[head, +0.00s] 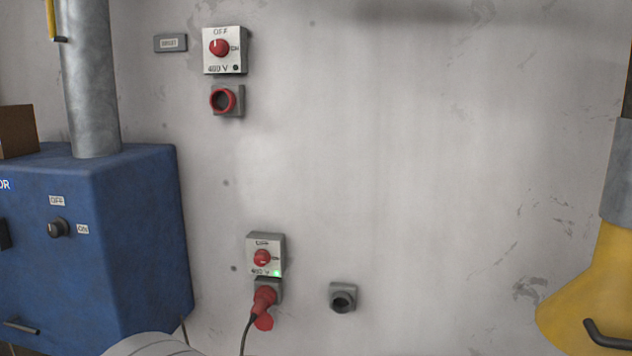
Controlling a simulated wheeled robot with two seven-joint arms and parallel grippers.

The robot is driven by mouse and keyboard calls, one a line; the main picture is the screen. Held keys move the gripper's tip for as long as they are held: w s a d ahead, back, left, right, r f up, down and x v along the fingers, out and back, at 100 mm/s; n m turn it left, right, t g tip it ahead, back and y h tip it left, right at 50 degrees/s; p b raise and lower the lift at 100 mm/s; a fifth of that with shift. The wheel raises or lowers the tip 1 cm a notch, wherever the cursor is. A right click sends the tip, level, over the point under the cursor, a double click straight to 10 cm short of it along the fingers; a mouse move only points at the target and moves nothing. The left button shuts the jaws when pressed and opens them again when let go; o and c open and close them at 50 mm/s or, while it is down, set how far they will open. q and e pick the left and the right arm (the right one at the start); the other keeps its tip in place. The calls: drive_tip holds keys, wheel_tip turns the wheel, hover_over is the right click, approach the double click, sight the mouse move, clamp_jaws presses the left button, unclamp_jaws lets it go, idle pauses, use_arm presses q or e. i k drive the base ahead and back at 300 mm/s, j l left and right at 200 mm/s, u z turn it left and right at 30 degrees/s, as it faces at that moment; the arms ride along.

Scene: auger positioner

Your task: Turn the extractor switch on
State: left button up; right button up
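The blue cabinet (140,250) at the left carries a sign of which only "OR" shows at the picture's edge. On its front is a small black rotary switch (58,228). An OFF label (56,201) is above the switch and an ON label (83,230) is to its right. I cannot tell for sure which label the knob points at. Neither of my grippers is in view, and nothing touches the switch.
A yellow machine (585,285) stands at the right.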

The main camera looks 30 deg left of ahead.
sight(59, 227)
drive_tip(key=u, duration=2.05)
